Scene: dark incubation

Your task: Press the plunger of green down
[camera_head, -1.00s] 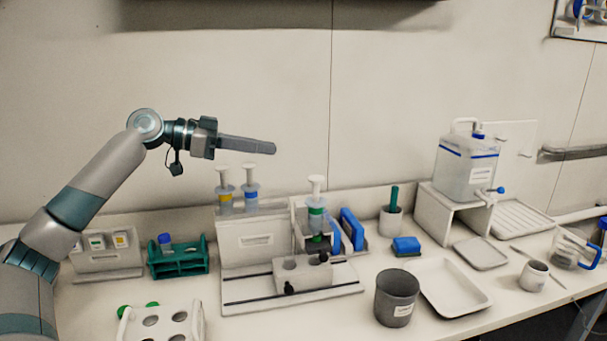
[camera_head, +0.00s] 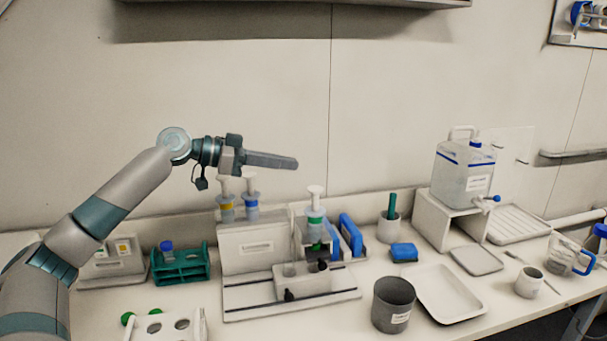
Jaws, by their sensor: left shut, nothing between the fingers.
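The green-banded syringe (camera_head: 315,222) stands upright in the holder at the middle of the bench, with its white plunger (camera_head: 315,191) raised. My left gripper (camera_head: 294,163) is shut and empty. It appears just above and left of the plunger top in the picture, apart from it. A yellow-banded syringe (camera_head: 226,209) and a blue-banded syringe (camera_head: 251,208) stand in the white rack (camera_head: 243,252) to the left. My right gripper is not in view.
A green tube rack (camera_head: 180,268) stands left of the white rack. A grey cup (camera_head: 393,304), a white tray (camera_head: 450,296) and a water canister (camera_head: 463,174) are to the right. A blue block (camera_head: 404,252) lies behind the cup.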

